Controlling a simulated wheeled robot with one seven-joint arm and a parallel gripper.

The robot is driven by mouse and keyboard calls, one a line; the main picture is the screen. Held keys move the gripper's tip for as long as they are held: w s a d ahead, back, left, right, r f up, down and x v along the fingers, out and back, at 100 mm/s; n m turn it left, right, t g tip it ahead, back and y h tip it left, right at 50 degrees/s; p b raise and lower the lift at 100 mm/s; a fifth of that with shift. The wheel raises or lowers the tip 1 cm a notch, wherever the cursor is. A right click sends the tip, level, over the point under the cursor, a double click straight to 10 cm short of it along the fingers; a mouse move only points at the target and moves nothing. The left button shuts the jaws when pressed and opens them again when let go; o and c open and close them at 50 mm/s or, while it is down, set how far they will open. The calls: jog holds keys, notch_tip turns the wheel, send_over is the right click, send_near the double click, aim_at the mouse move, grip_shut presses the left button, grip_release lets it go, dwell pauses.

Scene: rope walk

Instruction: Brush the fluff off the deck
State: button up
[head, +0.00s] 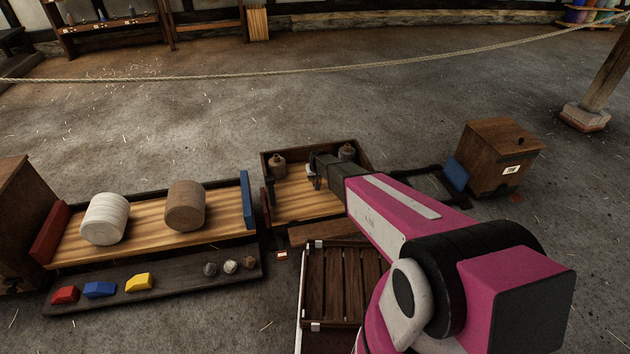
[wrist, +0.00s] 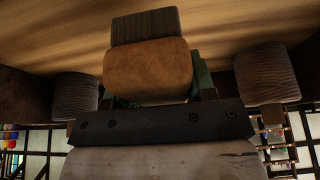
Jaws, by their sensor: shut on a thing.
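My gripper (head: 318,181) reaches into a shallow wooden tray with a light striped deck (head: 292,198). In the wrist view my gripper (wrist: 150,84) is shut, with green pads on both sides of a brown block with a dark ribbed end (wrist: 144,25), which looks like a brush. The dark end is over or against the deck (wrist: 55,35); I cannot tell if it touches. A small pale patch (head: 311,171) shows beside my gripper; I cannot tell if it is fluff. My gripper and arm hide part of the deck.
Two grey-brown pots (head: 277,165) (head: 347,152) stand at the tray's back. At left, a wider tray holds a white drum (head: 104,219) and a brown drum (head: 185,206). A slatted crate (head: 342,285) stands in front, a wooden box (head: 500,155) at right. Open floor lies behind.

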jog(key=shift+r, duration=0.75)
jog(key=shift+r, duration=1.5)
